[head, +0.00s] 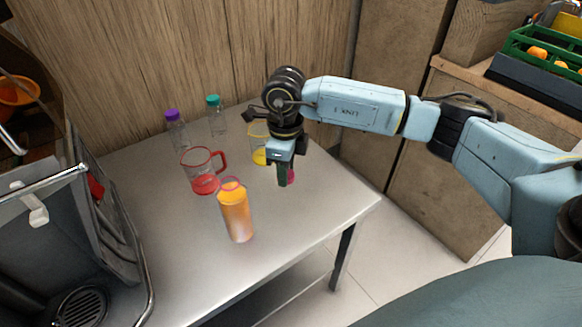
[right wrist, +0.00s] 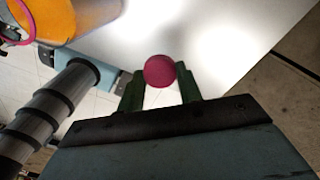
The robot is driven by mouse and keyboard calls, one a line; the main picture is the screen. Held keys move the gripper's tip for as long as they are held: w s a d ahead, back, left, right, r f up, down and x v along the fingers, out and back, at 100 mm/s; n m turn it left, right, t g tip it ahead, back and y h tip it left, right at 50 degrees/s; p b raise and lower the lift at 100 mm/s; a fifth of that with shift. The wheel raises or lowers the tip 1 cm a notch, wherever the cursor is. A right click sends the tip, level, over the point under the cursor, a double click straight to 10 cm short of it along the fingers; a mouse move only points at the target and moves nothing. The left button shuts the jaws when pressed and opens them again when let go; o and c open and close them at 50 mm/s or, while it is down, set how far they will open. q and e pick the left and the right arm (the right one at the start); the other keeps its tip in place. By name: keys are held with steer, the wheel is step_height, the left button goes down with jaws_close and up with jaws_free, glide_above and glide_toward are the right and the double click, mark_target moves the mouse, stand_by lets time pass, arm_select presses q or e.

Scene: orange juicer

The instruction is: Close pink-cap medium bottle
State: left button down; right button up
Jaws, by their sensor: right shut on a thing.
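The medium bottle (head: 236,215) stands upright near the front of the metal table, filled with orange liquid; a pink ring shows at its open mouth. Its top also shows at the upper left in the right wrist view (right wrist: 90,18). My right gripper (head: 284,180) is to the right of the bottle, pointing down above the table. It is shut on the round pink cap (right wrist: 160,71), which sits between its fingertips in the right wrist view. In the head view the cap (head: 291,177) is partly hidden by the fingers. My left gripper is not in view.
Purple-cap (head: 175,130) and teal-cap (head: 216,117) bottles stand at the back. A yellow cup (head: 258,143) is behind my gripper. A grey machine (head: 60,240) is at left.

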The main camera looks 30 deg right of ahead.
steer(key=n, duration=0.2)
steer(key=a+r+n, duration=0.1)
steer(key=n, duration=0.2)
steer(key=s+n, duration=0.1)
steer(key=n, duration=0.1)
steer(key=shift+a+r+n, duration=0.35)
steer(key=shift+a+n, duration=0.05)
steer(key=s+a+r+n, duration=0.1)
steer(key=n, duration=0.5)
steer(key=a+r+n, duration=0.1)
steer(key=n, duration=0.6)
steer(key=s+a+r+n, duration=0.1)
steer(key=r+n, duration=0.1)
steer(key=n, duration=0.4)
steer(key=shift+s, duration=0.35)
